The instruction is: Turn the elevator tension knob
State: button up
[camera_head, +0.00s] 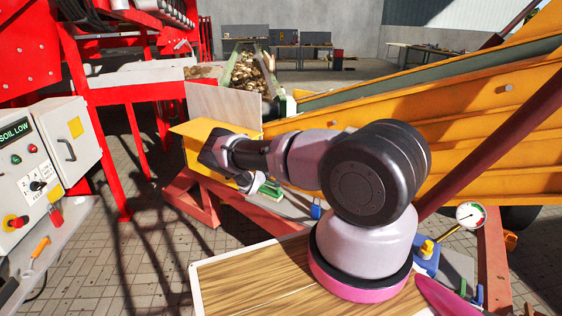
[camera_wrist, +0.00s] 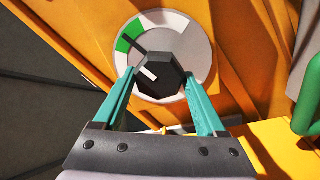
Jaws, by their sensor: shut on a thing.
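The black tension knob (camera_wrist: 164,74) sits on a round dial (camera_wrist: 195,45) on an orange panel in the wrist view. The dial is pale grey with green and white bands at its upper left. A thin black line points from near the knob to the upper left. The knob has a white mark on its left face. My gripper (camera_wrist: 160,78) has its teal fingers on either side of the knob, shut on it. In the head view my arm reaches to the yellow housing (camera_head: 196,132) at the elevator's lower end. The knob and dial are hidden there.
The orange elevator (camera_head: 450,130) slopes up to the right. A red frame (camera_head: 130,150) stands at the left. A control cabinet (camera_head: 30,175) and shelf with an orange-handled tool (camera_head: 40,250) are front left. A gauge (camera_head: 470,215) stands at the right.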

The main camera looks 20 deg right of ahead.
jog(key=shift+s+f, duration=0.1)
dwell(0.4)
jog(key=o, duration=1.3)
jog(key=v, duration=1)
jog(key=shift+s+a, duration=0.15)
jog(key=shift+a, duration=0.2)
